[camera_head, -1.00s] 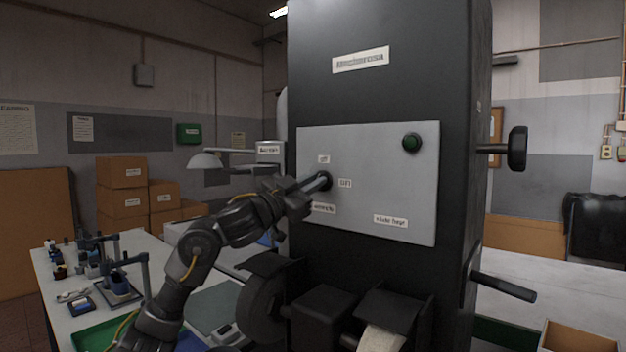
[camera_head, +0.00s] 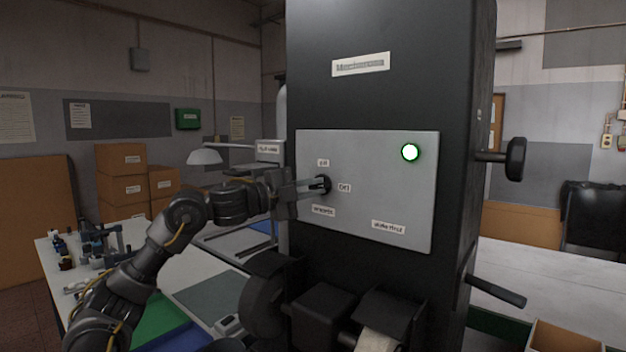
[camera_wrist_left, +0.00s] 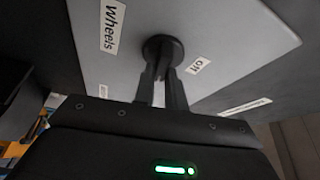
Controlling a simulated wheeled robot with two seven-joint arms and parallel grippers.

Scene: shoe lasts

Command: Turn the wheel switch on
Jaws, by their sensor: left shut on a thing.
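The wheel switch (camera_head: 325,184) is a dark round knob on the grey panel (camera_head: 375,210) of the black machine, with small white labels around it. My left gripper (camera_head: 318,186) reaches it from the left and is shut on the knob. In the left wrist view, both fingers (camera_wrist_left: 162,88) meet the switch (camera_wrist_left: 163,50), near a label reading "Wheels" (camera_wrist_left: 112,27) and another label (camera_wrist_left: 198,65). The round lamp (camera_head: 410,152) at the panel's upper right glows bright white with a green rim. My right gripper is not in view.
The black machine column (camera_head: 390,95) has a side knob (camera_head: 515,159) and a lower lever (camera_head: 497,291) on its right. Rollers and dark boxes (camera_head: 325,310) jut out below the panel. A workbench with small tools (camera_head: 90,248) stands at the left, with cardboard boxes (camera_head: 122,188) behind.

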